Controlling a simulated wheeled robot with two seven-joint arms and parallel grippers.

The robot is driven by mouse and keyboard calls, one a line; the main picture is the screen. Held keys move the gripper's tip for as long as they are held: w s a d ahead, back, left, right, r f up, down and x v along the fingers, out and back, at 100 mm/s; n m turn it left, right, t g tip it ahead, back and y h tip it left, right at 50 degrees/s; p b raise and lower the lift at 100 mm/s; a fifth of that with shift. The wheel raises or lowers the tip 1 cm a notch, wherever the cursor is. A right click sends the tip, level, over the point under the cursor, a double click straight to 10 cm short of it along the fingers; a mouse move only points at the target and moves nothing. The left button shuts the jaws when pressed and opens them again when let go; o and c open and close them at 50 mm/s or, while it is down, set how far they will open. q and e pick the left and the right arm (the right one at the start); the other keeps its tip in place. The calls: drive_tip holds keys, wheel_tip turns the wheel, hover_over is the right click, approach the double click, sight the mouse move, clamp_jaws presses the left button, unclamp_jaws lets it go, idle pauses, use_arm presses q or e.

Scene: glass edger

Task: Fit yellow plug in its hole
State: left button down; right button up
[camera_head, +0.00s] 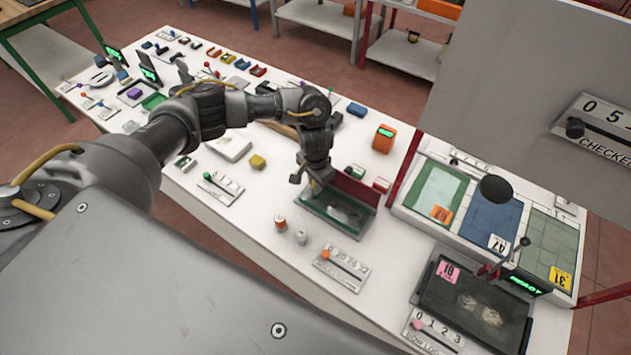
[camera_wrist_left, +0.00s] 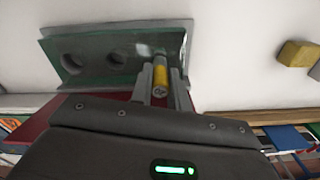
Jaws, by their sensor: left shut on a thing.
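My left gripper (camera_head: 314,188) is over the near left end of a green-framed holder (camera_head: 352,229) with a dark red back wall (camera_head: 354,188). In the left wrist view the gripper (camera_wrist_left: 163,88) is shut on the yellow plug (camera_wrist_left: 161,76), a short cylinder with a grey end. The holder also shows there, as a green plate (camera_wrist_left: 92,63) with two round dark holes, one at the left (camera_wrist_left: 72,64) and one in the middle (camera_wrist_left: 116,55). The plug is at the plate's right end. The spot under it is hidden, so I cannot tell whether it is in a hole. My right gripper is not in view.
An orange-topped plug (camera_head: 281,222) and a whitish plug (camera_head: 301,237) stand on the white table in front of the holder. A yellow block (camera_head: 257,162) lies to its left. An orange box (camera_head: 384,139) stands behind. A slider panel (camera_head: 342,267) lies nearer.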

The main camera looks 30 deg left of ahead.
use_arm(q)
drive_tip(key=shift+f, duration=0.6)
drive_tip(key=c, duration=1.3)
unclamp_jaws()
drive_tip(key=shift+o, duration=0.2)
wheel_tip(320, 180, up, 11)
drive_tip(key=shift+f, duration=0.1)
